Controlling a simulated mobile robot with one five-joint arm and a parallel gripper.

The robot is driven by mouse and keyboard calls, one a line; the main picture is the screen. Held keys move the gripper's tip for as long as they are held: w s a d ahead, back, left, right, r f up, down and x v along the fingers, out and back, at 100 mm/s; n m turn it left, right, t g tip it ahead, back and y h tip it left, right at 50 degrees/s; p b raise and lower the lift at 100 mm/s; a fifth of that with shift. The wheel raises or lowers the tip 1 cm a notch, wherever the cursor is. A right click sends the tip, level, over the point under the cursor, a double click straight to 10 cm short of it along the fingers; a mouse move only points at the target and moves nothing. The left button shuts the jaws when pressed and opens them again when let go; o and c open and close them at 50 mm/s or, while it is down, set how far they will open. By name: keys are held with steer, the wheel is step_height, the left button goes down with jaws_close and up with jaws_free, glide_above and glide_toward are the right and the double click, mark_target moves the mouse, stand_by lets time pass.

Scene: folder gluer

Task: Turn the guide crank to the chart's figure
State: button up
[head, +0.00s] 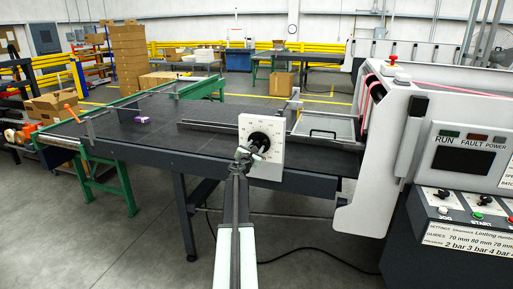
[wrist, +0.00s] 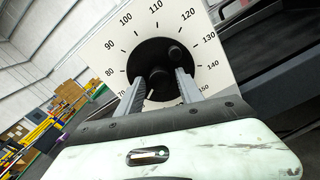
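The guide crank (wrist: 152,52) is a black disc with a dark hub and a small round knob at its upper right. It sits on a white dial plate (wrist: 112,40) with figures from about 70 to 150. In the head view, my gripper (head: 246,156) partly covers the crank. The settings chart (head: 468,238) is on the machine's front, cut off at right.
The dial plate stands at the front edge of a dark feed table (head: 150,140). The white folder gluer (head: 385,150) with its buttons and screen is close on the right. Clear grey floor (head: 140,235) lies in front of the table at left; a black cable crosses the floor.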

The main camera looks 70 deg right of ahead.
stand_by(0.3)
steer(key=a, duration=0.7)
steer(key=shift+s+a, duration=0.25)
steer(key=shift+a, duration=0.15)
steer(key=shift+w, duration=0.1)
